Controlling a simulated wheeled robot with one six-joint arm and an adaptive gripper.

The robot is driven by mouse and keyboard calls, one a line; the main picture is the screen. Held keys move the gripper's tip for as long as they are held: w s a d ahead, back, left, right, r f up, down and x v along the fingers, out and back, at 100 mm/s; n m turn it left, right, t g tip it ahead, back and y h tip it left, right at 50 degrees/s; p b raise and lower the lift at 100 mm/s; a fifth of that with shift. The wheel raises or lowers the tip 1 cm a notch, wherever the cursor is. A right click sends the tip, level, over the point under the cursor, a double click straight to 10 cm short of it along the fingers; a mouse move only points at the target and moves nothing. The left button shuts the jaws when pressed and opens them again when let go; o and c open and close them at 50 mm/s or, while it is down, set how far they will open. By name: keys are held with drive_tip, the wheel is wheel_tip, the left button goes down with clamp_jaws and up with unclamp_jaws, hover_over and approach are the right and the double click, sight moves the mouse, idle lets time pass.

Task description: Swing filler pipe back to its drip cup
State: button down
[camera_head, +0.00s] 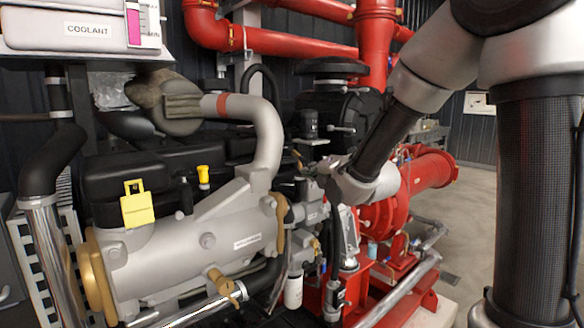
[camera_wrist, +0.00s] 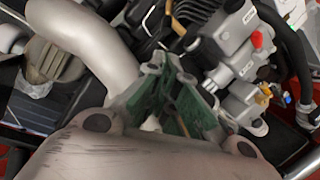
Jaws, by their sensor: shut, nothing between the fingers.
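My gripper (camera_head: 308,168) reaches in from the upper right in the head view, beside the right end of the engine. It is shut and looks empty. In the wrist view its greenish fingers (camera_wrist: 170,95) are close together in front of engine parts. I cannot pick out the filler pipe with certainty in either view. A small light-blue cup-like part (camera_head: 372,250) sits low by the red pump, right of my gripper; I cannot tell whether it is the drip cup. I see no clear contact between my gripper and any part.
A silver elbow pipe (camera_head: 268,135) curves down left of my gripper and shows in the wrist view (camera_wrist: 85,45). The silver cylinder (camera_head: 165,255) lies in front of the engine. A red pump (camera_head: 385,213) is to the right. Open floor (camera_head: 470,215) lies beyond the pump.

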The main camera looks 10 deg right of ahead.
drive_tip(key=x, duration=1)
drive_tip(key=shift+d, duration=0.1)
idle(0.5)
